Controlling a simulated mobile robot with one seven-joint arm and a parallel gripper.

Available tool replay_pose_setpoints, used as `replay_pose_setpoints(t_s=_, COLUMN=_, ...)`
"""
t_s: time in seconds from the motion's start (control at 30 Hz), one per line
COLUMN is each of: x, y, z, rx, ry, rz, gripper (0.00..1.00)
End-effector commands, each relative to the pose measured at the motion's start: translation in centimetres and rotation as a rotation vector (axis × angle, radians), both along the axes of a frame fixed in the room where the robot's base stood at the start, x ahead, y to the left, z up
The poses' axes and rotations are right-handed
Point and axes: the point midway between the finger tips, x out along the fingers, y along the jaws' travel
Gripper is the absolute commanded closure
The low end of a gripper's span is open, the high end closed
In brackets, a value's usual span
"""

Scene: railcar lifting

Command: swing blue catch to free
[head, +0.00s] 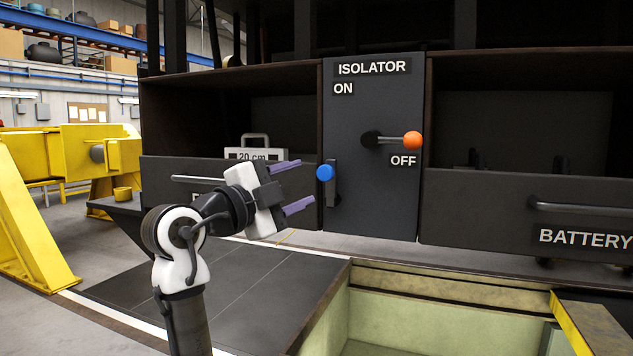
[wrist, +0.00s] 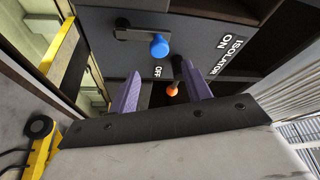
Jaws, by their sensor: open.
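The blue catch is a round blue knob (head: 325,173) on a short dark bar, low on the left side of the isolator panel (head: 372,215). The bar hangs roughly upright in the head view. My gripper (head: 305,183) is open and empty, its two purple fingers pointing right toward the catch, just left of it in the picture. In the wrist view the blue knob (wrist: 158,46) lies beyond the fingertips, between their lines, apart from them. The isolator lever with its orange knob (head: 412,140) points right, just above the OFF label.
A dark drawer with a handle (head: 200,180) is behind my gripper at left. A "20 cm" box (head: 255,152) stands in the open bay above. The BATTERY drawer (head: 480,215) is at right. A pit (head: 430,320) opens in the floor below.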

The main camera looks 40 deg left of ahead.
Motion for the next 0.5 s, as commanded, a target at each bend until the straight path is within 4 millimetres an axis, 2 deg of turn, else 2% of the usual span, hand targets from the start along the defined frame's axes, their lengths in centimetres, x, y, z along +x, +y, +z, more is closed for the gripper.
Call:
replay_pose_setpoints(t_s=0.03, x=-1.2, y=0.2, z=-0.3, rx=-0.001, ry=-0.001, rz=0.003, gripper=0.51)
replay_pose_setpoints(t_s=0.2, x=-3.7, y=0.6, z=-0.6, rx=-0.001, ry=0.0, rz=0.001, gripper=0.51)
replay_pose_setpoints(t_s=0.5, x=-5.0, y=0.6, z=-0.7, rx=-0.001, ry=0.001, rz=-0.001, gripper=0.51)
